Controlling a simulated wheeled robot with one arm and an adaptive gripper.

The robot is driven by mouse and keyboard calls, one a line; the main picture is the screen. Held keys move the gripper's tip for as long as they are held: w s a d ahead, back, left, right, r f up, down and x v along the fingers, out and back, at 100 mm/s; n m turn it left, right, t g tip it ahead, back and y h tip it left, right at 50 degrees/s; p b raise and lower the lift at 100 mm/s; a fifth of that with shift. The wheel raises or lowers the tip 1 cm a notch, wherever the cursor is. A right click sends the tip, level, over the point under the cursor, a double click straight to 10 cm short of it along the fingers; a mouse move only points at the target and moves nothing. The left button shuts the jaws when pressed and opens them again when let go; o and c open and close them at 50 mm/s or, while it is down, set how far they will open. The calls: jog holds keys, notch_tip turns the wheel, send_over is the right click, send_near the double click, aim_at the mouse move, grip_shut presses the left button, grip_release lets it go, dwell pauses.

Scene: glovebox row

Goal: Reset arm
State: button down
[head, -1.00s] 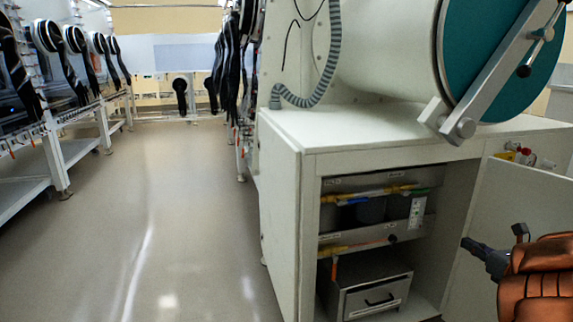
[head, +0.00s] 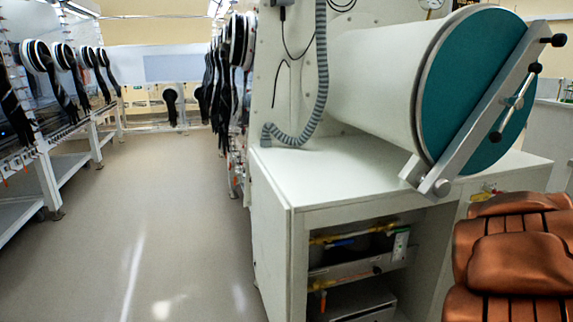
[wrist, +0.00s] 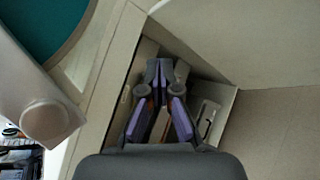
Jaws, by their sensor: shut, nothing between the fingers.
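My gripper (wrist: 159,72) shows in the wrist view, with its dark purple-edged fingers shut and nothing held between them. Behind the fingers is the open cabinet (wrist: 115,90) under the antechamber. In the head view my gripper is not seen; only my orange arm shows at the lower right. The antechamber (head: 385,80) is a white cylinder with a teal round door (head: 472,95). It stands on a white cabinet (head: 275,225), whose lower front is open with equipment inside.
A silver clamp bar (head: 490,105) crosses the teal door and juts out. A grey ribbed hose (head: 318,85) hangs by the wall. Gloveboxes with black gloves (head: 62,85) line the left side. The aisle floor (head: 150,230) is clear.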

jog(key=s+a+r+m+g+h+p, duration=0.1)
jog(key=s+a+r+m+g+p, duration=0.2)
jog(key=s+r+m+p, duration=0.3)
jog(key=s+a+r+m+g+y+p, duration=0.2)
jog(key=s+a+r+m+g+p, duration=0.1)
jog(key=s+a+p, duration=0.4)
jog(key=s+a+r+m+g+y+p, duration=0.3)
jog(key=s+a+m+p, duration=0.4)
jog(key=s+a, duration=0.7)
jog(key=s+a+r+m+g+y+p, duration=0.2)
jog(key=s+a+r+m+g+p, duration=0.2)
jog(key=s+a+p, duration=0.3)
jog(key=s+a+m+g, duration=0.1)
jog(key=s+a, duration=0.2)
jog(key=a, duration=0.1)
jog(key=shift+s+g+y, duration=0.3)
jog(key=shift+s+y, duration=0.1)
